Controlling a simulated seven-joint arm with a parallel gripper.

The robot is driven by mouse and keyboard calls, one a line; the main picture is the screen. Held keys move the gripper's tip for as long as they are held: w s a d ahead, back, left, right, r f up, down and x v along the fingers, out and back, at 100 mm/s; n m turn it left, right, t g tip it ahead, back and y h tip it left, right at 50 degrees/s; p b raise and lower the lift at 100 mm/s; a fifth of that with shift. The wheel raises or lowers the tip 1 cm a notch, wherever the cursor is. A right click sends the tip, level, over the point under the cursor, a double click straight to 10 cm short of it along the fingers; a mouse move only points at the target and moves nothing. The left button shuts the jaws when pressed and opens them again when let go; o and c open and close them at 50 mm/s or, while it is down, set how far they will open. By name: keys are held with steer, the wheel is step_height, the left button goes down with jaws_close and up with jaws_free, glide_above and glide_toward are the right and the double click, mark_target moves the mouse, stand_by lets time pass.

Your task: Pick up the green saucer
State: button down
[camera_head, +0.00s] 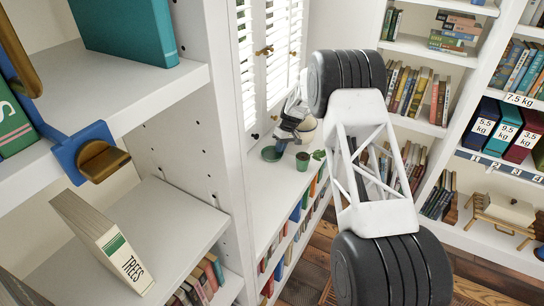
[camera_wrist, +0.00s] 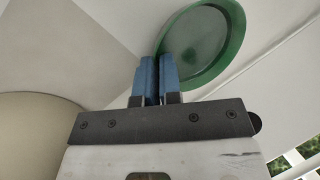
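The green saucer (camera_head: 271,154) is at the far end of the white cabinet top by the shuttered window, in the head view. My gripper (camera_head: 281,146) is at its right edge there, small and partly hidden by my own arm. In the wrist view the saucer (camera_wrist: 208,42) is a round green dish with a raised rim. The two blue fingers (camera_wrist: 157,75) are nearly together at its near left rim, one on the outer side and one over the inner side. The rim runs in between them. I cannot tell whether the saucer is clear of the surface.
A small green pot (camera_head: 302,161) and a leafy plant (camera_head: 319,155) stand right of the saucer on the cabinet top (camera_head: 278,185). A beige rounded object (camera_wrist: 38,135) is at the left of the wrist view. A tall white shelf unit (camera_head: 215,140) stands at the left.

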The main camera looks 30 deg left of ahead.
steer(key=shift+r, duration=0.25)
stand_by(0.5)
steer(key=shift+r, duration=1.55)
steer(key=shift+s+d+r, duration=0.25)
steer(key=shift+s+d, duration=1.35)
steer(key=shift+s, duration=0.45)
steer(key=shift+s+d+r, duration=0.2)
steer(key=shift+s+d, duration=1.4)
steer(key=shift+s, duration=0.5)
steer(key=shift+s+d+r, duration=0.25)
steer(key=shift+s+d, duration=1.35)
steer(key=shift+s, duration=0.45)
steer(key=shift+s+d, duration=0.1)
steer(key=shift+s, duration=0.05)
steer(key=shift+w+a+r+m+y, duration=0.1)
steer(key=shift+w+a+m+y, duration=0.15)
steer(key=shift+w+m, duration=0.25)
steer(key=shift+w+a+r+m+y, duration=0.1)
steer(key=shift+w+a+m+y, duration=0.1)
steer(key=shift+w+m, duration=0.3)
steer(key=w+a+r+m+t, duration=0.2)
steer(key=w+a+m, duration=0.1)
steer(key=w+m, duration=0.3)
steer(key=w+a+r+m+t+y, duration=0.1)
steer(key=w+a+r+m+t, duration=0.2)
steer(key=w+m, duration=0.4)
steer(key=shift+w+r+m, duration=0.25)
steer(key=shift+w+m, duration=0.05)
steer(key=shift+m, duration=1.1)
